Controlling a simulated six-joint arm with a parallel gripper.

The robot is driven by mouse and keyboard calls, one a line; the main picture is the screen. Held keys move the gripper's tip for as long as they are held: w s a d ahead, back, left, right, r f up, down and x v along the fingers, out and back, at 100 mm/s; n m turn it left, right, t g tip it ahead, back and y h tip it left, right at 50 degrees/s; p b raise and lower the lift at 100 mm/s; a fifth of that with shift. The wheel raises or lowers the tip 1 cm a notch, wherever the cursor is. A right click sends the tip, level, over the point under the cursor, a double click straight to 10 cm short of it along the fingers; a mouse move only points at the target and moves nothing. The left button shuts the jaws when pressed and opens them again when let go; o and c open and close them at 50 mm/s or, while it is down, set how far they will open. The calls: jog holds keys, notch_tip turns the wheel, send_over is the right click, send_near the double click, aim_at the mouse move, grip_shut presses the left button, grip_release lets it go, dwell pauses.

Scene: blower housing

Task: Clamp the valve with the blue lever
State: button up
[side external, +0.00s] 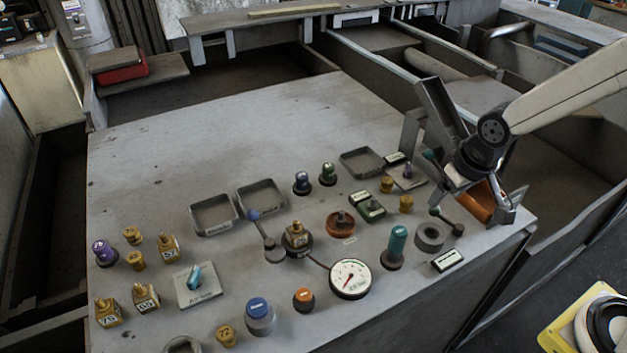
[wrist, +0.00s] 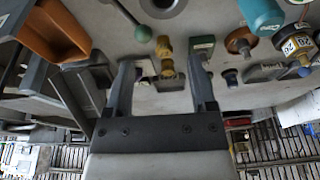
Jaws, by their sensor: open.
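The blue-knobbed lever (side external: 253,215) stands tilted up to the left from a dark pivot in the side external view. Beside it, a brass valve block (side external: 297,236) sits on a dark round base; whether the lever presses on it, I cannot tell. My gripper (side external: 480,190) is far to the right of them, over the bench's right end. The wrist view shows my gripper (wrist: 160,68) open, its two fingers apart, with nothing held.
A green-knobbed lever (side external: 435,212) and an orange bin (side external: 482,203) are close to my gripper. A round gauge (side external: 350,279) stands right of the valve block. Teal (side external: 396,245) and blue-topped (side external: 259,315) cylinders stand nearby. The bench's back left is clear.

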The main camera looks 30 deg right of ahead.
jog(key=w+a, duration=1)
jog(key=a, duration=0.2)
jog(key=m+t+y, duration=0.1)
jog(key=m+t, duration=0.1)
send_near(253, 212)
jog(key=shift+x, duration=1.2)
jog(key=shift+d+f, duration=0.1)
jog(key=shift+f, duration=0.1)
jog(key=shift+x, duration=3.7)
grip_shut()
